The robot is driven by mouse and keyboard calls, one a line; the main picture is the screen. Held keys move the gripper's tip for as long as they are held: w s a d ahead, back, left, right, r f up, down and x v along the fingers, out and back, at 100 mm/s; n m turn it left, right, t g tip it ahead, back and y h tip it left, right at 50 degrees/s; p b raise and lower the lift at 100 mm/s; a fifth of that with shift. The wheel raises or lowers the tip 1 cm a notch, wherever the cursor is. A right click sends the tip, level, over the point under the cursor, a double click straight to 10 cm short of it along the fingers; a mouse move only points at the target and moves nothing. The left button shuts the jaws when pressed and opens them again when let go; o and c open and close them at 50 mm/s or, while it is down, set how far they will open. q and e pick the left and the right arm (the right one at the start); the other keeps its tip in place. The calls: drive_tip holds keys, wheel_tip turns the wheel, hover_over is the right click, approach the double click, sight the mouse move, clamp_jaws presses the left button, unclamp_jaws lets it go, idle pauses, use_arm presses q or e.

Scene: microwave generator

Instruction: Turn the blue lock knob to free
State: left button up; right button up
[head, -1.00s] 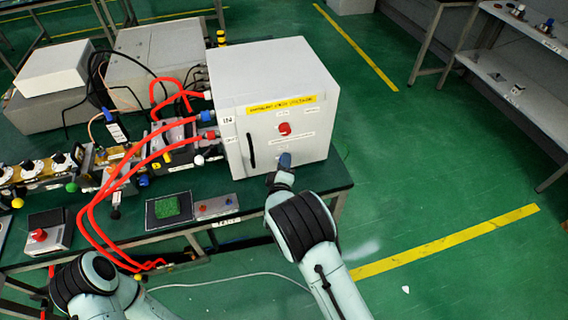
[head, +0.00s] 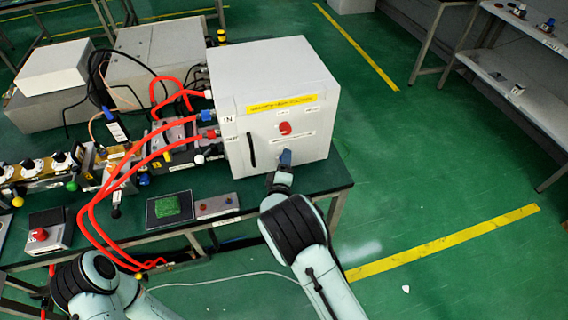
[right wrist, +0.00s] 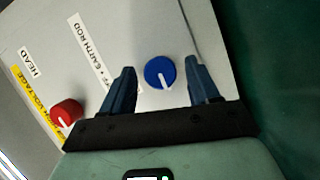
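The blue lock knob (right wrist: 160,72) is on the front panel of the white box (head: 240,160), low on that face. It is round with a white pointer line, and the right wrist view shows it whole. My right gripper (right wrist: 160,85) is open, with one blue finger on each side of the knob and visible gaps between.
A red knob (head: 285,128) sits above on the same panel, also seen in the right wrist view (right wrist: 67,112). A black handle (head: 251,150) is to its left. Red cables (head: 85,215) loop over the bench's left part.

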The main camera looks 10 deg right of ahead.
use_arm(q)
drive_tip(key=shift+s+f+b, duration=0.25)
drive_tip(key=shift+f+b, duration=0.1)
drive_tip(key=shift+f, duration=0.1)
drive_tip(key=shift+s+f+b, duration=0.2)
drive_tip(key=shift+f+b, duration=0.15)
drive_tip(key=shift+f, duration=0.1)
use_arm(e)
drive_tip(key=v, duration=1.3)
drive_tip(key=shift+s, duration=0.2)
